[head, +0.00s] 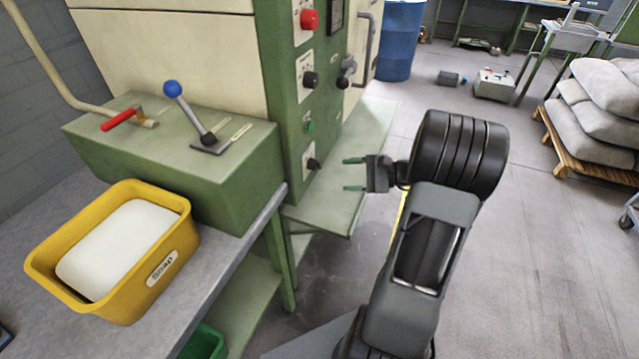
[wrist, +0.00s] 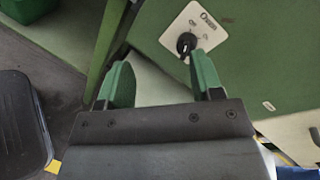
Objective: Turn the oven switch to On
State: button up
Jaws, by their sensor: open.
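The oven switch appears to be the small black rotary knob (head: 312,163) on a white plate, low on the green front panel of the machine. In the wrist view the knob (wrist: 187,43) sits on its white plate, with lettering too small to read surely. My gripper (head: 354,174) is open and empty, to the right of the knob and apart from it, its green fingers pointing at the panel. In the wrist view my gripper (wrist: 160,62) shows its fingers spread, with the knob beyond the right fingertip. Which position the knob points to cannot be told.
Above the knob are a green button (head: 309,126), another black knob (head: 310,79) and a red button (head: 309,19). A green ledge (head: 337,200) runs below the panel. A yellow bin (head: 165,268) stands on the left bench.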

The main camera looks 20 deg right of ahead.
aim_at(319, 164)
jog(key=d+f+m+t+b, duration=0.1)
jog(key=d+f+m+t, duration=0.15)
jog(key=d, duration=0.25)
jog(key=shift+t, duration=0.55)
jog(key=x, duration=1.3)
jog(key=shift+w+f+b, duration=0.35)
jog(key=shift+w+f, duration=0.05)
jog(key=shift+w, duration=0.05)
jog(key=shift+c, duration=0.4)
jog(key=c, duration=0.8)
jog(key=shift+c, duration=0.2)
